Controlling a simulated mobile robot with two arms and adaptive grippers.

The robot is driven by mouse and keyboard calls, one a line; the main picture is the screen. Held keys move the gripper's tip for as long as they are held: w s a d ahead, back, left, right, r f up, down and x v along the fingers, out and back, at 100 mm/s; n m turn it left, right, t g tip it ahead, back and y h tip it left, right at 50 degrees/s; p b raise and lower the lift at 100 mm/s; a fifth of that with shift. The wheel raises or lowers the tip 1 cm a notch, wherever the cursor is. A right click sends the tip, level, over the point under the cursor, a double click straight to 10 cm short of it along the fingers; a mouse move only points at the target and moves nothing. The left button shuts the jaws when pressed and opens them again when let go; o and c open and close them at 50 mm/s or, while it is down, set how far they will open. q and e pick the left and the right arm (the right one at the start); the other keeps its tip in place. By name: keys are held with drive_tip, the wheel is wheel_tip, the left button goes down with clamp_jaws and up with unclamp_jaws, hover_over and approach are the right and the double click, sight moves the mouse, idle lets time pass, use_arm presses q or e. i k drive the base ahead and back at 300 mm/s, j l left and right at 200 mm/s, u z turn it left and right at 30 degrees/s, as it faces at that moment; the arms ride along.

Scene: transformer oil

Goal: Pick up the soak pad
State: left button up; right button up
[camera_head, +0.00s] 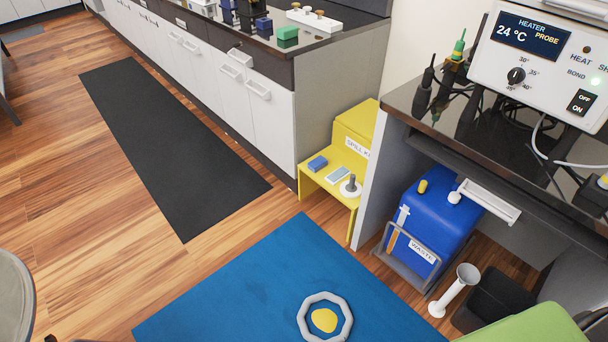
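A yellow stand (309,184) marked as a spill kit stands between the cabinets and the desk. On its shelf lie a small blue block (318,163) and a flat pale grey-green pad (338,174). A white disc with a grey upright handle (351,188) stands beside them. I cannot tell for certain which is the soak pad; the pale flat piece looks most like one. On the blue mat (255,270), a grey ring (304,319) lies around a yellow puddle (324,320). Neither of my grippers is in view.
A blue waste container (435,215) sits in a rack under the desk, beside a white funnel-topped stand (452,291). A heater probe unit (545,65) stands on the desk. A green surface (535,328) shows at bottom right.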

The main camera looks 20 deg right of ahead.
sight(351, 189)
drive_tip(key=i+j+u, duration=0.1)
drive_tip(key=i+j, duration=0.15)
drive_tip(key=i, duration=0.25)
drive_tip(key=i+j+u, duration=0.1)
drive_tip(key=i, duration=0.4)
drive_tip(key=i+j+u, duration=0.15)
drive_tip(key=i, duration=0.4)
drive_tip(key=j, duration=0.1)
